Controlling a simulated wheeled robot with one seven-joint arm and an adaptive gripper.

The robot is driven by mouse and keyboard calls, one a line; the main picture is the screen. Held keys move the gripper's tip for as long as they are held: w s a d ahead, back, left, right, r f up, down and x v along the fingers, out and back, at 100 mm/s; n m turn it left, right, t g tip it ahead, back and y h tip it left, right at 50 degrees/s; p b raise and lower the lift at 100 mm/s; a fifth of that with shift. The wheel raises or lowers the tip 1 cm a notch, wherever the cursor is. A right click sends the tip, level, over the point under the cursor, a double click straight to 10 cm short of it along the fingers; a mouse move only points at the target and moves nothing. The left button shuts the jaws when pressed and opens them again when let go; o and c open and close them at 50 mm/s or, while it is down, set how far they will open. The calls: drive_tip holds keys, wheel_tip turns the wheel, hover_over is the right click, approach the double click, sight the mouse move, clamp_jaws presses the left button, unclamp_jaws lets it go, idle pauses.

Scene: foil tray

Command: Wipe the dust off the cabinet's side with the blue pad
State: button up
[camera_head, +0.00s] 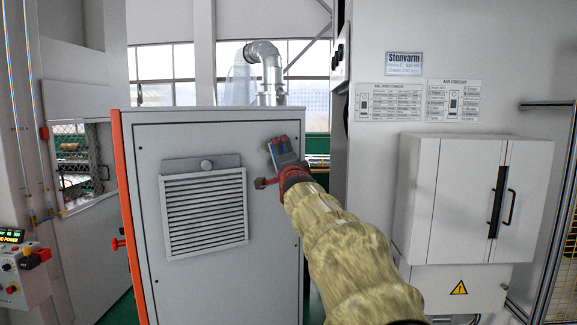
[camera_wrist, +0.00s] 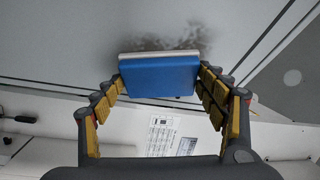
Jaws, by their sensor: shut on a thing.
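The grey cabinet (camera_head: 200,130) stands left of centre in the head view, with an orange left edge. My gripper (camera_head: 287,160) is at the upper right of its front panel. In the wrist view my gripper (camera_wrist: 160,80) is shut on the blue pad (camera_wrist: 158,80), with yellow-padded fingers at both ends. The pad has a pale layer on the side facing the panel. A dark dust smudge (camera_wrist: 190,37) shows on the grey panel just beyond the pad. Part of it may be hidden behind the pad. I cannot tell whether the pad touches the panel.
A louvred vent (camera_head: 206,212) sits on the cabinet front, left of my gripper. A silver pipe (camera_head: 265,70) rises behind the cabinet. A white wall box (camera_head: 465,195) with a black handle is on the right. A control box (camera_head: 20,275) stands at far left.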

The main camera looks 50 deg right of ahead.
sight(271, 149)
drive_tip(key=a+p, duration=0.1)
drive_tip(key=w+a+p, duration=0.1)
drive_tip(key=a, duration=0.1)
drive_tip(key=shift+a+r, duration=0.1)
drive_tip(key=shift+r, duration=0.05)
drive_tip(key=shift+w+a+f+p, duration=0.2)
drive_tip(key=shift+a+p, duration=0.3)
drive_tip(key=shift+p, duration=0.25)
drive_tip(key=shift+w+a+r+p, duration=0.15)
drive_tip(key=shift+w+a+p, duration=0.05)
drive_tip(key=shift+a+p, duration=0.7)
drive_tip(key=shift+w+a+p, duration=0.25)
drive_tip(key=shift+a+p, duration=0.6)
drive_tip(key=shift+a, duration=0.15)
drive_tip(key=shift+d+r+p, duration=0.1)
drive_tip(key=shift+r+p, duration=0.65)
drive_tip(key=shift+r, duration=0.25)
drive_tip(key=b, duration=0.1)
drive_tip(key=d+b, duration=0.2)
drive_tip(key=shift+s+f, duration=0.25)
drive_tip(key=shift+f, duration=0.05)
drive_tip(key=shift+s+d+r+b, duration=0.15)
drive_tip(key=shift+d+b, duration=0.3)
drive_tip(key=shift+b, duration=0.25)
drive_tip(key=shift+s+d+r+b, duration=0.1)
drive_tip(key=shift+s+d+b, duration=0.05)
drive_tip(key=shift+d+b, duration=0.4)
